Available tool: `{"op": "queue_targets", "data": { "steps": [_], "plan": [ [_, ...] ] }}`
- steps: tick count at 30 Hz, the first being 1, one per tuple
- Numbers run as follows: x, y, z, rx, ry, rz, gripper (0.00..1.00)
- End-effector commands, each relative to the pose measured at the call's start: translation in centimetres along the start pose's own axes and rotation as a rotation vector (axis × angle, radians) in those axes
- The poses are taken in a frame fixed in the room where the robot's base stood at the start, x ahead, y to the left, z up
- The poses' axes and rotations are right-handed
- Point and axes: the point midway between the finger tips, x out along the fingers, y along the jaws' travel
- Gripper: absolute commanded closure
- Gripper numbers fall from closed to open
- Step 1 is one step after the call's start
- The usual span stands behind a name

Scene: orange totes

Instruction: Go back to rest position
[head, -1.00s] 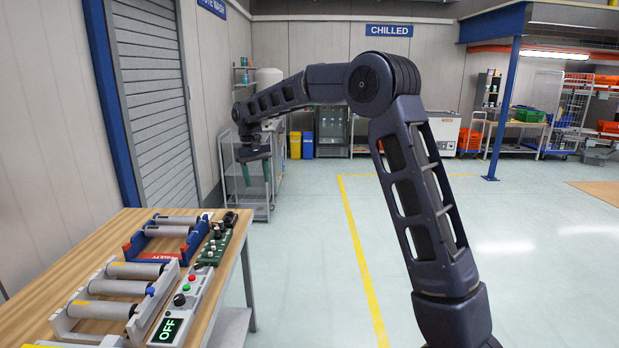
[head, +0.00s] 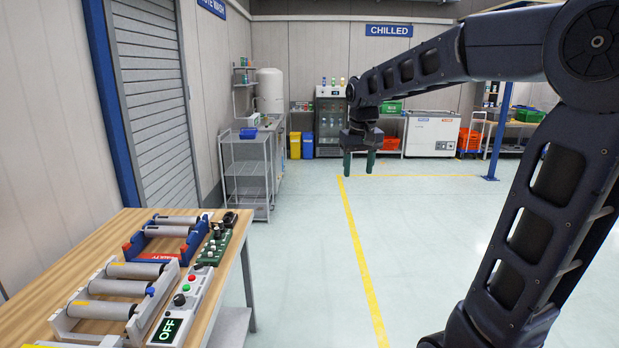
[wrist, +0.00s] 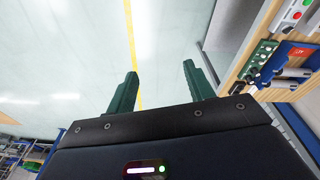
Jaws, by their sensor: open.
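My gripper (head: 360,162) hangs in the air at the middle of the head view, past the wooden bench and above the open floor. Its two green fingers point down and stand apart with nothing between them. In the wrist view the same open fingers (wrist: 158,88) show against the pale floor and the yellow line. My arm reaches across the right side of the head view, with its elbow at the upper right.
A wooden bench (head: 226,275) with rollers (head: 118,287) and a control box (head: 176,318) reading OFF stands at the left. A grey cart (head: 247,175) stands behind it. A blue post (head: 500,130) is at the right. The floor (head: 300,285) around the yellow line is clear.

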Motion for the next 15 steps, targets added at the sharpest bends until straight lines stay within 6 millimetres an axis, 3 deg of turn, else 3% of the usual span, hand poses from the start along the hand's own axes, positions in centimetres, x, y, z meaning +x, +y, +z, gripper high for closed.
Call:
{"op": "queue_targets", "data": {
  "steps": [6,15],
  "plan": [
    [0.0,3.7,6.3,0.076,0.068,0.009,0.47],
    [1.6,7.0,14.7,0.175,0.157,0.025,0.47]
  ]
}}
